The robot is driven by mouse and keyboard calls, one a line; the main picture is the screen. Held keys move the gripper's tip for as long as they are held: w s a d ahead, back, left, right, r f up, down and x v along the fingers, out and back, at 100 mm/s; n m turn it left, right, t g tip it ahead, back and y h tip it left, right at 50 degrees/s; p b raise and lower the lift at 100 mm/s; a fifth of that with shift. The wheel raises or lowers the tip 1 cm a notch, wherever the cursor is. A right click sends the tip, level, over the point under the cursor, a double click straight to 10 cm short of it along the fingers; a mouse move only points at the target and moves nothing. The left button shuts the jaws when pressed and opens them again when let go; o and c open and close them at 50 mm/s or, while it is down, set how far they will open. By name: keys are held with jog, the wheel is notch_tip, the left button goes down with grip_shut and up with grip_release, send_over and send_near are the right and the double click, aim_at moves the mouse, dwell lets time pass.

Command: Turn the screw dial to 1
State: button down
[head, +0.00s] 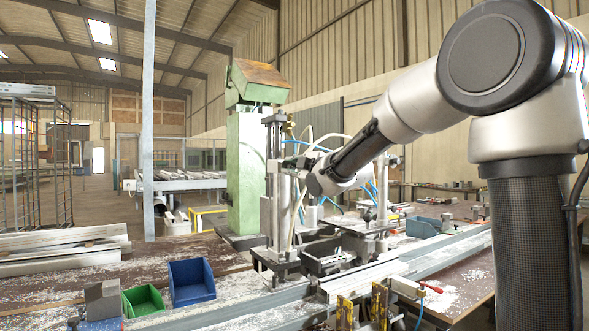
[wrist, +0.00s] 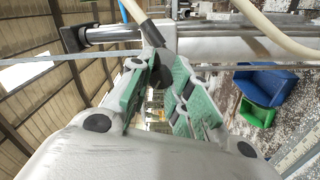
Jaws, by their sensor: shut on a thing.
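My gripper (wrist: 157,76) shows large in the wrist view, its two green-padded fingers shut on a dark round part, seemingly the screw dial (wrist: 162,72). The fingers cover most of the dial, and no number or mark on it can be read. In the head view my gripper (head: 304,170) is at the upright metal clamp (head: 274,190), beside its upper part. The dial itself cannot be made out there. A cylinder with a rod (wrist: 105,36) lies beside the fingers in the wrist view.
A pale hose (wrist: 275,30) passes close to my gripper. A blue bin (head: 192,281) and a green bin (head: 144,300) stand on the bench at front left. A green column (head: 247,165) stands behind the clamp. Metal profiles (head: 225,313) run along the chip-strewn bench.

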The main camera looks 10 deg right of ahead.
jog(key=shift+f, duration=0.1)
dwell(0.4)
jog(key=c, duration=1.3)
grip_release()
jog(key=shift+s, duration=0.1)
jog(key=v, duration=1.2)
